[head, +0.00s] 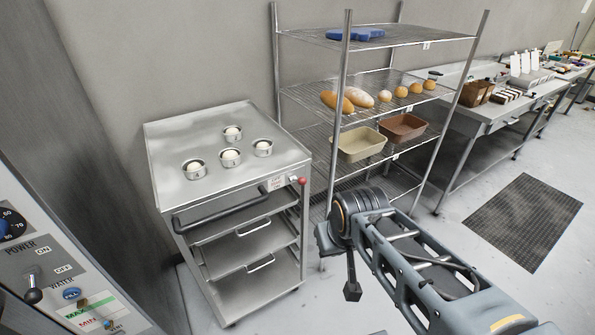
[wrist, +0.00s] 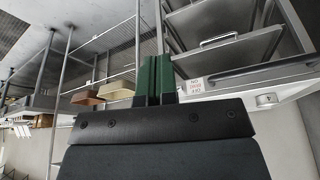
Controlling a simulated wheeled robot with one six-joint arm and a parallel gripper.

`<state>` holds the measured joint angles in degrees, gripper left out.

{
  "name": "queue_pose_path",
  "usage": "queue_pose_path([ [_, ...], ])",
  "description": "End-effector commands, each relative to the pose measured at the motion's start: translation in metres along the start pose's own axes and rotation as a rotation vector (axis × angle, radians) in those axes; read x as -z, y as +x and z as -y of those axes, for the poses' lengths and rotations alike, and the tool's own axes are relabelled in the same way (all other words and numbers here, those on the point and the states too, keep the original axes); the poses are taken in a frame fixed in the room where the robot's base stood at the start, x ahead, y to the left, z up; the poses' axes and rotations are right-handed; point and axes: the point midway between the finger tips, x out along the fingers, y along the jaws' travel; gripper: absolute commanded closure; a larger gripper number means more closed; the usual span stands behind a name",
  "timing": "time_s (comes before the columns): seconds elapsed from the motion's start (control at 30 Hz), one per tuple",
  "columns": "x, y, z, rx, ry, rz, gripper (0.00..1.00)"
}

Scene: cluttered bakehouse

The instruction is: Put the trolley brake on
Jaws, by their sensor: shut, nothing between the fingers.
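The steel trolley (head: 228,140) stands left of centre in the head view, with a flat top and open shelves below. A small lever with a red knob (head: 303,181) sits at its front right top corner, beside a white label (head: 277,183) with print too small to read. The trolley shows upside down in the wrist view (wrist: 235,55), where the label (wrist: 194,84) is just right of my fingers. My gripper (wrist: 156,64) is shut and empty, its green fingers together. The red knob does not show in the wrist view. My fingertips are not clearly visible in the head view.
Several dough tins (head: 230,157) stand on the trolley top. A wire rack (head: 405,100) with loaves and two loaf pans is close on the right. A control panel (head: 45,265) is at the lower left. Clear floor with a dark mat (head: 525,220) lies right.

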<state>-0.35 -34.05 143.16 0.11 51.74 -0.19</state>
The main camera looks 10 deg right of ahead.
Motion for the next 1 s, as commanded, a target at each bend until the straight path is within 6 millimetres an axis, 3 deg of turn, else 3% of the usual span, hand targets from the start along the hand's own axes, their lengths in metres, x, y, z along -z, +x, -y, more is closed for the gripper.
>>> queue_pose_path([
  [0.17,0.036,-0.015,0.003,0.001,-0.032,0.015,1.0],
  [0.4,0.153,-0.039,0.005,0.001,-0.133,0.077,1.0],
  [0.6,0.237,-0.034,0.009,0.004,-0.216,0.123,1.0],
  [0.8,0.287,-0.018,0.013,0.007,-0.274,0.155,1.0],
  [1.0,0.306,-0.009,0.014,0.009,-0.301,0.166,1.0],
])
